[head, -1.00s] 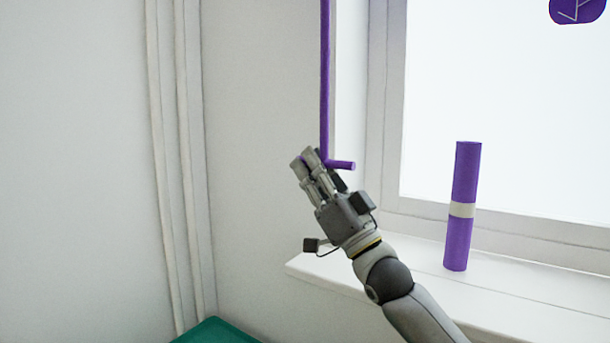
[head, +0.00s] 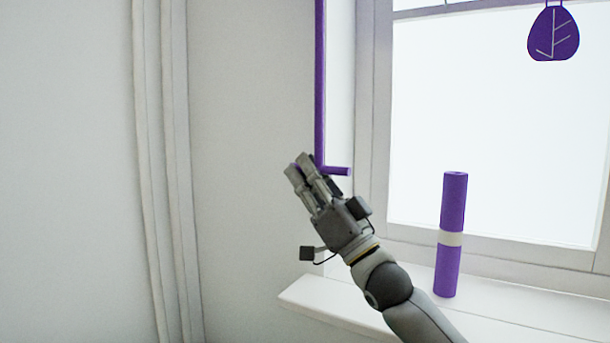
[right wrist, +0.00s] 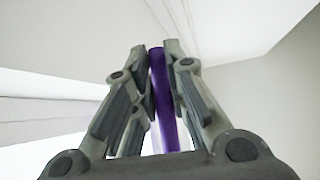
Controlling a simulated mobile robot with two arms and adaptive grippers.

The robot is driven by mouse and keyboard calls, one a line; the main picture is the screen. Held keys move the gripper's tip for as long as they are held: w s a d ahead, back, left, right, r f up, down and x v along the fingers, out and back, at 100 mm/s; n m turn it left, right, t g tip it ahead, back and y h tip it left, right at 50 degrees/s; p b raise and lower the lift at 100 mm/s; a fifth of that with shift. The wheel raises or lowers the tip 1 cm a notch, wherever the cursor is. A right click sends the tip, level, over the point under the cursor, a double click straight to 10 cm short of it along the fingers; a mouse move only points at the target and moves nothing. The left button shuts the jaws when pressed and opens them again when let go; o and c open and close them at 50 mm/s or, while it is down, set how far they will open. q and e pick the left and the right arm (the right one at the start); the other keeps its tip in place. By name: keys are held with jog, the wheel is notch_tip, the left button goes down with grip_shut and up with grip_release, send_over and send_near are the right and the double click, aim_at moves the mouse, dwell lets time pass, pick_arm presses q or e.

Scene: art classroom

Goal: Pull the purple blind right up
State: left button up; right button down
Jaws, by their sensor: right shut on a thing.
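A thin purple rod (head: 320,85) hangs down beside the window, with a short purple crosspiece (head: 338,171) at its lower end. My right gripper (head: 300,162) is shut on the rod near this lower end; the crosspiece sticks out to the right past the fingers. In the right wrist view the purple rod (right wrist: 162,95) runs between the two fingers of the gripper (right wrist: 155,48). The fingers hide part of the rod's end. No blind fabric shows in either view; the rod's top is out of frame. My left gripper is not in view.
A purple roll (head: 452,200) with a pale band stands upright on the white window sill (head: 330,308). A purple leaf-shaped ornament (head: 553,33) hangs before the window at the upper right. Pale pipes (head: 165,150) run down the left wall. The space left of my gripper is clear.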

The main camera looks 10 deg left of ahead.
jog(key=shift+r, duration=0.1)
jog(key=c, duration=1.5)
grip_release()
jog(key=shift+o, duration=0.2)
jog(key=v, duration=1.2)
